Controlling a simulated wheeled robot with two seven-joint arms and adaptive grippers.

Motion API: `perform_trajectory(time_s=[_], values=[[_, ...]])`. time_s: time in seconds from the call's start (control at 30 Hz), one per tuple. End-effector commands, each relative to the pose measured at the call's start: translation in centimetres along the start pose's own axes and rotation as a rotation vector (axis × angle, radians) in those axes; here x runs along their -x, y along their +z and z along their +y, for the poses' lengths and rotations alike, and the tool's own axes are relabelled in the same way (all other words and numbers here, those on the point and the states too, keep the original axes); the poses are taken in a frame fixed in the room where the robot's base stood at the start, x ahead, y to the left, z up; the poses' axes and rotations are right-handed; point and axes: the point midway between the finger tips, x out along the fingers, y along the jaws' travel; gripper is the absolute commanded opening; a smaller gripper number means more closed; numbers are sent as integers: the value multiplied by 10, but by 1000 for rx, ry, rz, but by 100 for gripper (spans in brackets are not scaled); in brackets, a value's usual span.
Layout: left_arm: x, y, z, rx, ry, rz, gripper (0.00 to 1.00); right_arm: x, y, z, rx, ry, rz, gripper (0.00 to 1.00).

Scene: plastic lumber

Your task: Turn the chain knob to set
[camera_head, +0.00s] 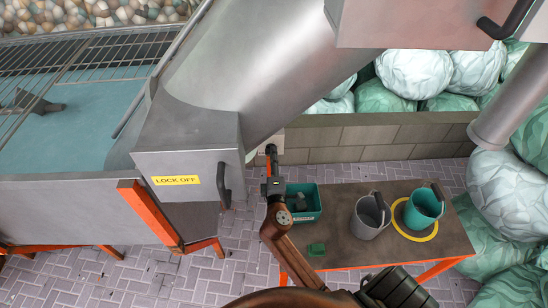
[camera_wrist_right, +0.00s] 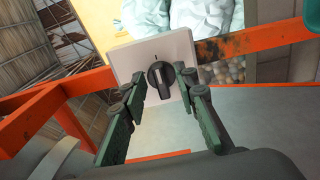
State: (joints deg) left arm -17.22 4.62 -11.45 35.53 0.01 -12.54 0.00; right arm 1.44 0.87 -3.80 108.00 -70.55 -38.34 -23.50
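The chain knob (camera_wrist_right: 161,78) is a black round knob with a raised grip bar on a pale square plate (camera_wrist_right: 181,50) in the right wrist view. A small dark mark sits above it on the plate. My right gripper (camera_wrist_right: 158,98) is open, with one green-padded finger on each side of the knob, seemingly apart from it. In the head view my right gripper (camera_head: 271,152) reaches up to the pale plate (camera_head: 274,139) by the low block wall; the knob is hidden there. My left gripper is not in view.
A grey metal housing marked "LOCK OFF" (camera_head: 176,181) with a dark handle stands left of my right arm.

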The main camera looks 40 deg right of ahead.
Motion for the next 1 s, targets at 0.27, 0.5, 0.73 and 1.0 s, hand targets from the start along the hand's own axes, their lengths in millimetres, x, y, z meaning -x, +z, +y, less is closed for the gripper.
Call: perform_trajectory(time_s=[0.27, 0.5, 0.73, 1.0], values=[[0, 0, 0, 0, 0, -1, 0, 32, 1, -1, -3, -3, 0, 28], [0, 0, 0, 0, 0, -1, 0, 82, 1, -2, -1, -4, -1, 28], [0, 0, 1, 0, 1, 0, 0, 113, 1, -1, 1, -2, -1, 28], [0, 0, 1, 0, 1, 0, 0, 120, 0, 0, 0, 0, -1, 28]])
